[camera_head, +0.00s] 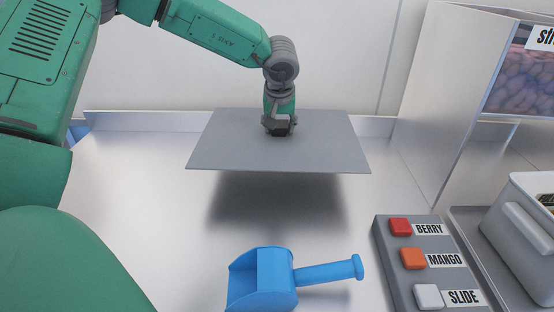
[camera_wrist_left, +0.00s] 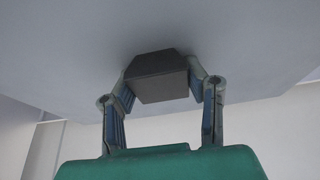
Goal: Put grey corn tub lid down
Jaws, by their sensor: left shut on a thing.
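The grey corn tub lid (camera_head: 230,145) is a flat rectangular panel, held level above the metal counter, with its shadow below it. My left gripper (camera_head: 279,127) is above the lid and shut on its dark handle. In the left wrist view, the left gripper (camera_wrist_left: 160,95) has its two fingers on either side of the dark block-shaped handle (camera_wrist_left: 158,78), and the lid's grey face (camera_wrist_left: 60,50) fills the upper picture. The right gripper is not in view.
A blue scoop (camera_head: 270,280) lies on the counter (camera_head: 130,190) at the front. A grey button box (camera_head: 395,255) with berry, mango and slide buttons stands at the right. A white tub (camera_head: 520,235) stands beyond it. The counter left of the scoop is clear.

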